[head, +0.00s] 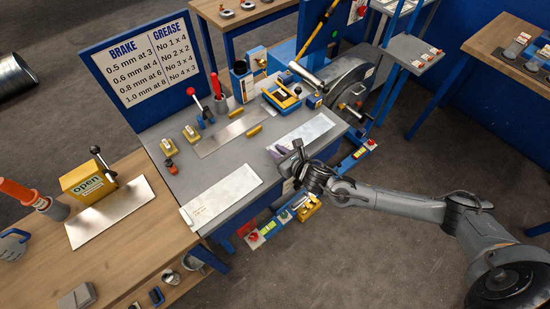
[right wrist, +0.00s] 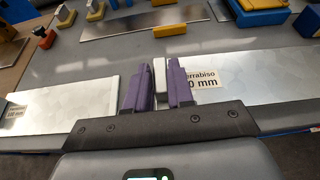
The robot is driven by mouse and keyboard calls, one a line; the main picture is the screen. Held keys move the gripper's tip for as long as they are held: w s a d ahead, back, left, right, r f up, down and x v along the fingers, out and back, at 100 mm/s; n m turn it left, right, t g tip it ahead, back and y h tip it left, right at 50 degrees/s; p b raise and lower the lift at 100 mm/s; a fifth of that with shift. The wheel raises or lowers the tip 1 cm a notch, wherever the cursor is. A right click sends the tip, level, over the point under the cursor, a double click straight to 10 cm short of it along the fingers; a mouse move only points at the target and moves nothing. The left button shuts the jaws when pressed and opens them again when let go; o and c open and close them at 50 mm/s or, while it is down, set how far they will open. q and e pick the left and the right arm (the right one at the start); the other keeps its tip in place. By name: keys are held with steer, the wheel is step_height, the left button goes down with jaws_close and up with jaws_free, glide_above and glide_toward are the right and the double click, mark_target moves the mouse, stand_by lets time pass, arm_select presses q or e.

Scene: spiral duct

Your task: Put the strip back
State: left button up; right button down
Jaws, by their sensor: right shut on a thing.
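A labelled metal strip (head: 308,131) lies across the grey bench top near its right front edge. In the right wrist view this strip (right wrist: 270,84) runs off to the right, its label partly hidden by a finger. My right gripper (head: 280,152) is at its left end. Its purple fingers (right wrist: 159,88) are shut on a small pale upright piece at that end, seemingly part of the strip. A second labelled strip (head: 222,196) lies to the left on the same bench; it also shows in the right wrist view (right wrist: 65,112). My left gripper is not in view.
A bare metal sheet (head: 230,133) lies farther back, with yellow blocks (head: 192,133) beside it. A yellow-and-blue device (head: 282,95) and a grey round machine (head: 345,90) stand behind. A brake and grease board (head: 146,66) rises at the back left. A wooden bench (head: 130,245) adjoins left.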

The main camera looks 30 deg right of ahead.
steer(key=shift+w+a+f, duration=0.25)
steer(key=shift+w+f, duration=0.1)
steer(key=shift+w, duration=0.25)
steer(key=shift+f, duration=2.05)
steer(key=c, duration=1)
jaws_free()
